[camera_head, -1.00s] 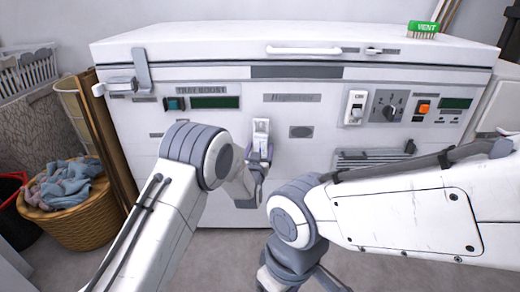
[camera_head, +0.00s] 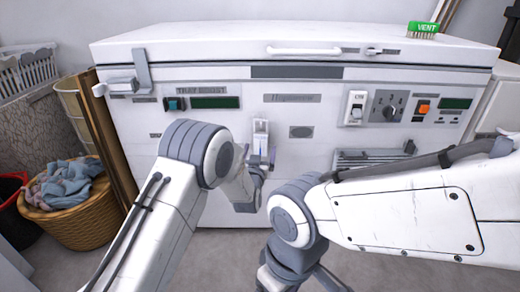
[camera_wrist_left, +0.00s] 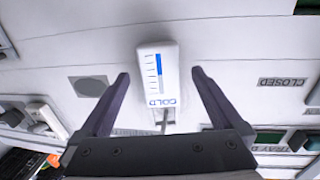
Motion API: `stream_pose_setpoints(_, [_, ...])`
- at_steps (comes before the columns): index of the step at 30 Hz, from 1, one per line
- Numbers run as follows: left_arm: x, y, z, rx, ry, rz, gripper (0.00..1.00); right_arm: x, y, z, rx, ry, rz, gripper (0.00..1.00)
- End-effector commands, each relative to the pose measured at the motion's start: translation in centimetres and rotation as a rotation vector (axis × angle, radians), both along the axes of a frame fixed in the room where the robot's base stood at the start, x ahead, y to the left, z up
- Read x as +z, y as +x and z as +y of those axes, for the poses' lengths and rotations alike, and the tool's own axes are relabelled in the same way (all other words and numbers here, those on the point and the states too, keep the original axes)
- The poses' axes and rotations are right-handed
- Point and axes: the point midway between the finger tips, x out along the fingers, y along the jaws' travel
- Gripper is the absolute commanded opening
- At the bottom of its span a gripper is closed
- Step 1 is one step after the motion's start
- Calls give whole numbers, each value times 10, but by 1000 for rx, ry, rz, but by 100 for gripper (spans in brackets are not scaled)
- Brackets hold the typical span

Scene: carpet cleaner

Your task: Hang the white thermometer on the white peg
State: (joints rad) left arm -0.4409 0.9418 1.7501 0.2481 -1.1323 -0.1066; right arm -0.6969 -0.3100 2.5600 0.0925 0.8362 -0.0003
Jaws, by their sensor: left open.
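The white thermometer (camera_head: 261,128) is upright at the front of the big white machine, near its middle. In the left wrist view the thermometer (camera_wrist_left: 156,72) shows a blue bar, scale marks and the word COLD. My left gripper (camera_head: 262,162) is just below and in front of it in the head view. In the wrist view its two dark fingers (camera_wrist_left: 160,85) are spread on either side of the thermometer, with a gap at each side. A thin grey stem shows at the thermometer's gripper-side end; I cannot tell whether it is the white peg.
The machine's front (camera_head: 330,215) carries a switch, a dial (camera_head: 387,106), an orange button and a vent grille (camera_head: 372,158). A laundry basket (camera_head: 75,215) stands at the left. My right arm fills the lower right.

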Motion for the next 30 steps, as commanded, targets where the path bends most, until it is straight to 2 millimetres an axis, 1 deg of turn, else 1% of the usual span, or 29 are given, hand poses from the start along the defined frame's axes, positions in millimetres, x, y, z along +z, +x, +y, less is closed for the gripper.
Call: stream_pose_setpoints(30, [0,-60,13,0,0,1,100,8,0,0,0,0,0,80])
